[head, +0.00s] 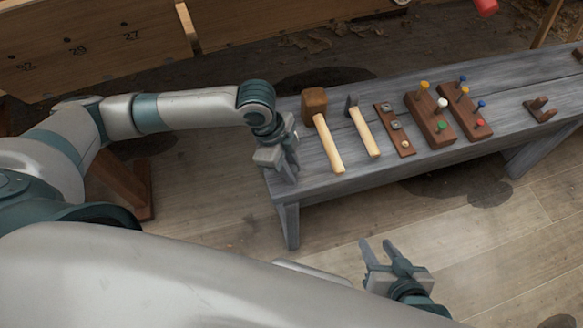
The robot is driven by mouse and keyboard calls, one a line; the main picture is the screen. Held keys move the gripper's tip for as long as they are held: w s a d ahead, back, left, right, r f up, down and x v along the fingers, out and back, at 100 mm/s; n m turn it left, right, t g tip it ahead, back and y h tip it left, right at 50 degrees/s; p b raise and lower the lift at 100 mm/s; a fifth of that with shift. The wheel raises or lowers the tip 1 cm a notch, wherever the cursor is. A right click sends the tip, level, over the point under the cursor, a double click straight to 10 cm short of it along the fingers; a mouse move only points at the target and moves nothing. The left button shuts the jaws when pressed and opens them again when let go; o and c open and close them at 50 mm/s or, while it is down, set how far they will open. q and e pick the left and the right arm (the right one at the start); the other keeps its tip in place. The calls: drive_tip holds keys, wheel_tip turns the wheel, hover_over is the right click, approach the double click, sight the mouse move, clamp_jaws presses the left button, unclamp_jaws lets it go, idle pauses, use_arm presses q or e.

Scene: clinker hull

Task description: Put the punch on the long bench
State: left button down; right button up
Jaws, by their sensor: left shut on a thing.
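The long bench (357,181) is a grey wooden bench running from the centre to the upper right. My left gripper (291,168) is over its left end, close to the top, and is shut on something. Its fingers hide what it holds, and I cannot make out the punch there. I cannot tell whether the held thing touches the bench. My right gripper (377,247) is open and empty, in front of the bench, above the floor.
A mallet (315,103), a hammer (366,133) and a narrow brown board (394,127) lie on the bench. Two brown racks (430,121) (463,109) with coloured pegs and a small wooden piece (541,113) stand further right. Bare bench top lies between.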

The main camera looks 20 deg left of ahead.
drive_tip(key=shift+d, duration=0.1)
use_arm(q)
drive_tip(key=c, duration=1.5)
unclamp_jaws()
drive_tip(key=shift+f, duration=0.1)
use_arm(e)
drive_tip(key=shift+d+f, duration=0.1)
drive_tip(key=shift+d, duration=0.15)
use_arm(q)
drive_tip(key=shift+a+r, duration=0.1)
drive_tip(key=shift+r, duration=0.45)
drive_tip(key=p+v, duration=0.2)
drive_tip(key=v, duration=0.9)
drive_tip(key=shift+r, duration=0.1)
use_arm(e)
drive_tip(key=d, duration=0.1)
drive_tip(key=s+d+g+h, duration=0.1)
drive_tip(key=d+f+g, duration=0.1)
drive_tip(key=shift+s+f, duration=0.1)
drive_tip(key=shift+s, duration=0.15)
drive_tip(key=shift+s+a, duration=0.25)
use_arm(q)
drive_tip(key=shift+s, duration=0.1)
